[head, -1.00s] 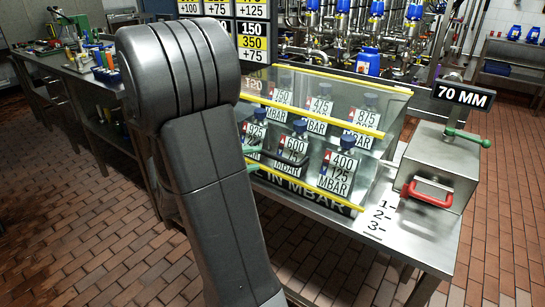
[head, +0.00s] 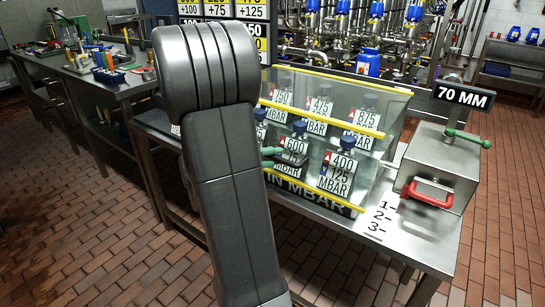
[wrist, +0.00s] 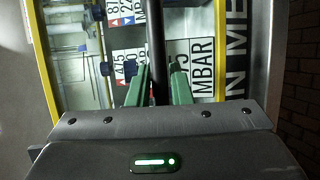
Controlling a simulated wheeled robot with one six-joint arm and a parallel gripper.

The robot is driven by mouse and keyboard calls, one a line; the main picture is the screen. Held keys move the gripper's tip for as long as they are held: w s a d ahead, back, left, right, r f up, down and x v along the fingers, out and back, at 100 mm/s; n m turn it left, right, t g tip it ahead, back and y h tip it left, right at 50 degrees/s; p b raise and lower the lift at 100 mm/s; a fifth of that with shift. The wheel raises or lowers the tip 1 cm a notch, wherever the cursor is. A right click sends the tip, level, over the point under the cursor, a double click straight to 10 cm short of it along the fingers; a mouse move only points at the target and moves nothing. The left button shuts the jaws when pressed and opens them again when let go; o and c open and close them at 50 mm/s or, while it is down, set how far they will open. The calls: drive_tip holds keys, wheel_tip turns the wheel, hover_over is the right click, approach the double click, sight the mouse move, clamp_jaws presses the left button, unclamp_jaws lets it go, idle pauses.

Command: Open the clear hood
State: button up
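The clear hood (head: 395,107) is down over several labelled valves on the steel bench. It has yellow edge strips, and a dark handle (head: 292,158) stands out on its front. My gripper (head: 271,151), with green fingers, is at the left end of this handle in the head view. In the wrist view the green fingers (wrist: 158,72) stand on either side of the dark handle bar (wrist: 155,30), with a slight gap visible on the right. The gripper looks open; contact is not clear. My arm hides the hood's left part.
A steel box (head: 440,165) with a red handle (head: 427,193) and a green lever stands right of the hood. A "70 MM" sign (head: 465,96) is above it. A tool bench (head: 75,65) stands at the left; the brick floor in front is clear.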

clamp_jaws()
